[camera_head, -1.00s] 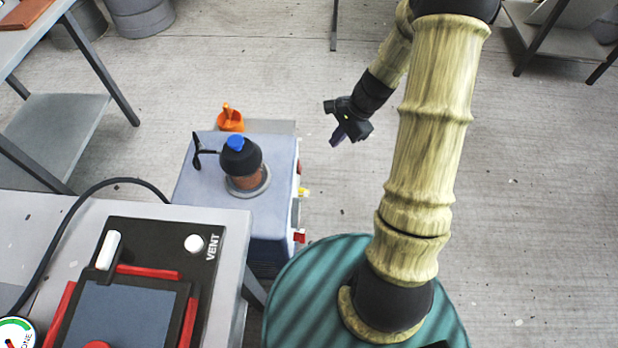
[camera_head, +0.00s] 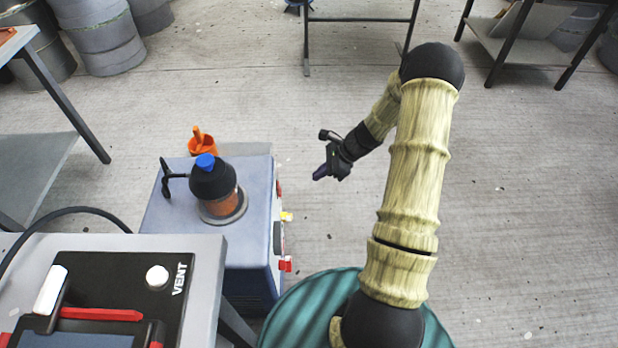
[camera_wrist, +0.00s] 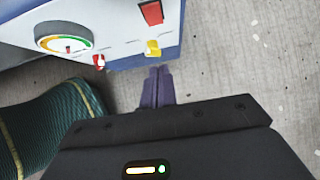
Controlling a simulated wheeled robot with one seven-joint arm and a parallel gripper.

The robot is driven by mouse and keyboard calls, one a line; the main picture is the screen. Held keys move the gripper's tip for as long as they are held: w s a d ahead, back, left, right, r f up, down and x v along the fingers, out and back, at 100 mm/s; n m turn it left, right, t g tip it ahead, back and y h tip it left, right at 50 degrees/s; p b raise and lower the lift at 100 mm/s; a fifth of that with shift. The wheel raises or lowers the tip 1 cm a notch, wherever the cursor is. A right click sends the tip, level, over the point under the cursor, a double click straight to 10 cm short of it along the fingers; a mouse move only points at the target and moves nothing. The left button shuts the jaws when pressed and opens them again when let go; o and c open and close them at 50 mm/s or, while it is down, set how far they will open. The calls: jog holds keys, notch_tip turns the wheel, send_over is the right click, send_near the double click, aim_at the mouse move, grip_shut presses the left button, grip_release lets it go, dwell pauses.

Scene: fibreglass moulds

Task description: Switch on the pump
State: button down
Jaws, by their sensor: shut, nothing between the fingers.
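The pump is a blue-grey box (camera_head: 165,228) with a dark-topped jar (camera_head: 212,184) on it. In the wrist view its white front panel (camera_wrist: 115,22) carries a red rectangular switch (camera_wrist: 150,13), a yellow knob (camera_wrist: 153,47), a small red knob (camera_wrist: 99,61) and a round gauge (camera_wrist: 64,38). In the head view the panel shows only edge-on. My gripper (camera_head: 319,174) is to the right of the pump, apart from it, pointing left towards the panel. In the wrist view its purple fingers (camera_wrist: 158,70) are shut and empty, appearing just below the yellow knob. Whether the switch is on, I cannot tell.
A table (camera_head: 207,290) with a black VENT panel (camera_head: 120,268) stands in front of the pump at the lower left. An orange cup (camera_head: 203,145) is behind the jar. Grey drums (camera_head: 98,38) and stands are at the back.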

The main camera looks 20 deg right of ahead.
aim_at(279, 189)
jog(key=a+r+b+x, duration=0.1)
jog(key=x, duration=0.4)
jog(key=a+b+x, duration=0.1)
jog(key=b+x, duration=0.1)
jog(key=x, duration=0.4)
jog(key=shift+w+a, duration=0.3)
jog(key=shift+w, duration=0.1)
jog(key=shift+r, duration=0.1)
jog(key=shift+a, duration=0.15)
jog(key=shift+r, duration=0.1)
